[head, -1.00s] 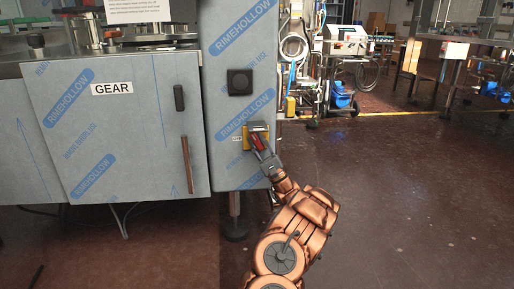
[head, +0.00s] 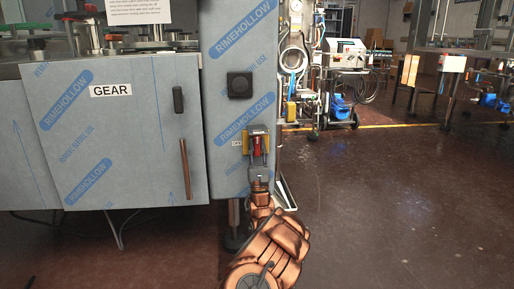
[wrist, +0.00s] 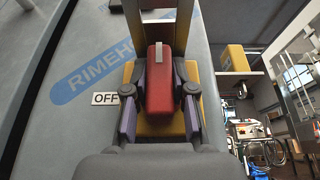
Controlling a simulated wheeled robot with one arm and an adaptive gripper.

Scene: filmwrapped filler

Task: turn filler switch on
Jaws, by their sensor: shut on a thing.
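The filler switch has a red handle on a yellow plate on the film-wrapped cabinet column. In the head view the red handle (head: 257,152) sits at my gripper (head: 257,160), and the yellow plate (head: 246,142) shows beside it. In the wrist view the red handle (wrist: 159,85) stands between the two fingers of my gripper (wrist: 160,100), which are shut on it. The yellow plate (wrist: 160,125) lies behind. A white label (wrist: 105,98) reading "OFF" is left of the switch. The handle's far end has a pale mark.
The grey cabinet door (head: 120,130), marked "GEAR", is left of the switch and has a dark handle (head: 179,99). Carts and hoses (head: 340,75) stand behind at right. The floor at right is clear.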

